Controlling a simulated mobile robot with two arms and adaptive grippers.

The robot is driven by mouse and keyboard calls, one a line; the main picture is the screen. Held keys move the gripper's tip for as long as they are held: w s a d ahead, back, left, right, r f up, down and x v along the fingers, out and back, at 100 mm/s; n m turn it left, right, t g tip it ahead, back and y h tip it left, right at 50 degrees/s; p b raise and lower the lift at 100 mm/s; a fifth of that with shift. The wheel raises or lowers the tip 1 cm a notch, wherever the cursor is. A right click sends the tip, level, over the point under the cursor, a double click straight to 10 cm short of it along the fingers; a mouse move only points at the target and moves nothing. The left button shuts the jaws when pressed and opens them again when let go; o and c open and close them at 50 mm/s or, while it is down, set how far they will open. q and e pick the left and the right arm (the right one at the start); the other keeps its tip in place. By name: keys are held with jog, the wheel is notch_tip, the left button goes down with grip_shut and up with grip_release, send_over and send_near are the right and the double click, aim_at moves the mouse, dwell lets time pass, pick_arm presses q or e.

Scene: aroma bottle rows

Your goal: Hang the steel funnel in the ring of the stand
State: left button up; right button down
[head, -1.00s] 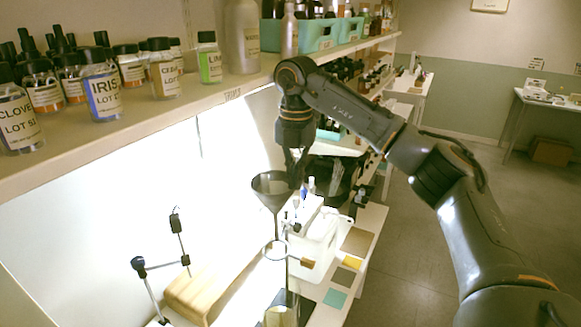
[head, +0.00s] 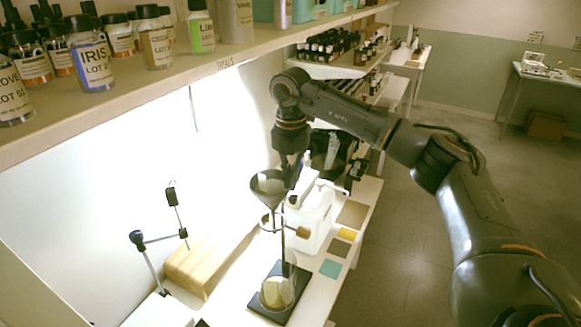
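The steel funnel (head: 268,187) is a grey cone, wide mouth up, near the middle of the head view. My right gripper (head: 290,168) comes down from above and appears shut on the funnel's right rim; its fingertips are partly hidden. The stand's ring (head: 264,224) is directly below the cone, on an upright rod with a wooden-ended clamp screw (head: 303,232). The funnel's narrow end reaches down to the ring and seems to be within it; whether the cone touches the ring, I cannot tell. The stand's dark base (head: 262,303) is on the bench. My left gripper is not in view.
A glass beaker with yellowish liquid (head: 277,292) stands on the base below the ring. A white container (head: 315,218) is close right of the rod. A wooden block (head: 196,263) and a jointed metal arm (head: 160,240) are at left. A bottle shelf (head: 130,105) overhangs the bench.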

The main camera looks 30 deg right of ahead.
notch_tip(320, 180, down, 8)
jog(key=b, duration=0.4)
jog(key=shift+f, duration=0.15)
dwell(0.3)
jog(key=c, duration=1.4)
grip_release()
jog(key=shift+c, duration=0.2)
notch_tip(320, 180, up, 12)
jog(key=shift+r, duration=0.1)
